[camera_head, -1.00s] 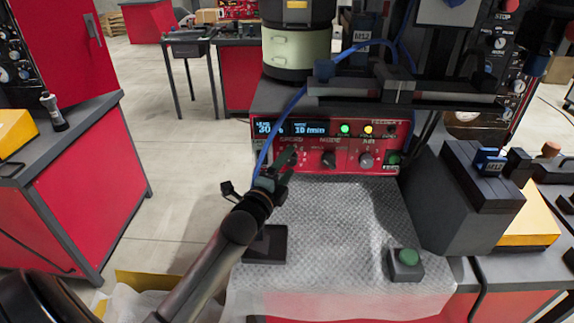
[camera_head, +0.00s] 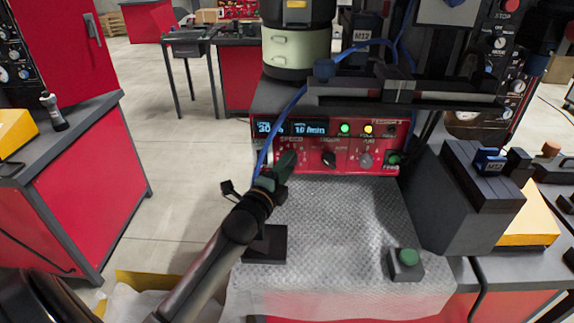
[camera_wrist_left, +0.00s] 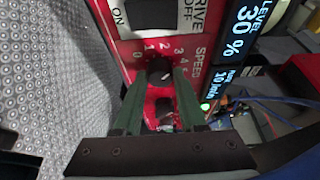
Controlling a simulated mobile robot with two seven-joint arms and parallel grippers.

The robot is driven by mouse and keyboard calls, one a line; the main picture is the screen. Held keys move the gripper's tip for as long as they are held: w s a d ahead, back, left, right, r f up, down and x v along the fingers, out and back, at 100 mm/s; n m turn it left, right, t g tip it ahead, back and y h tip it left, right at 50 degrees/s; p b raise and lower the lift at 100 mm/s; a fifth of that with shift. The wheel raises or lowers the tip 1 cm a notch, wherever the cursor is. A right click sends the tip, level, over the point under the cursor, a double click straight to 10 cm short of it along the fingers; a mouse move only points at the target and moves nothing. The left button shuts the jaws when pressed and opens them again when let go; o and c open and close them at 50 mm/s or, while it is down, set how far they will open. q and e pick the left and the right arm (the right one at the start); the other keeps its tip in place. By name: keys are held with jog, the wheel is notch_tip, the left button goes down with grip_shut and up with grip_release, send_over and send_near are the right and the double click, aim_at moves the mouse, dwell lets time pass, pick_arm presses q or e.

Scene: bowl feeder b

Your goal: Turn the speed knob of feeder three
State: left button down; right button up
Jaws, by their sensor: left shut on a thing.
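The red control panel of the feeder (camera_head: 313,160) stands behind the quilted mat, with a lit display (camera_head: 290,129) reading 30 and 10 /min. My left gripper (camera_head: 284,165) reaches the left part of this panel and hides the speed knob in the head view. In the left wrist view, the black speed knob (camera_wrist_left: 159,74) sits beside the word SPEED and a numbered scale. The green fingers of my left gripper (camera_wrist_left: 160,88) are closed on the knob from both sides. My right gripper is not in view.
A mode knob (camera_head: 328,159) and a grey knob (camera_head: 365,160) sit to the right on the panel. A green button box (camera_head: 406,262) stands on the quilted mat (camera_head: 345,225). A dark block (camera_head: 265,244) lies below my left wrist. A blue cable (camera_head: 276,135) hangs just beside the gripper.

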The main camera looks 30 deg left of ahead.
pick_arm(q)
jog(key=shift+r+m+g+p, duration=0.15)
jog(key=shift+m+g+p, duration=0.45)
jog(key=shift+m+p, duration=1.15)
jog(key=shift+r+m+g+p, duration=0.1)
jog(key=shift+m+g+p, duration=0.6)
jog(key=shift+p, duration=1.9)
jog(key=shift+c, duration=2.4)
grip_release()
jog(key=shift+s, duration=0.1)
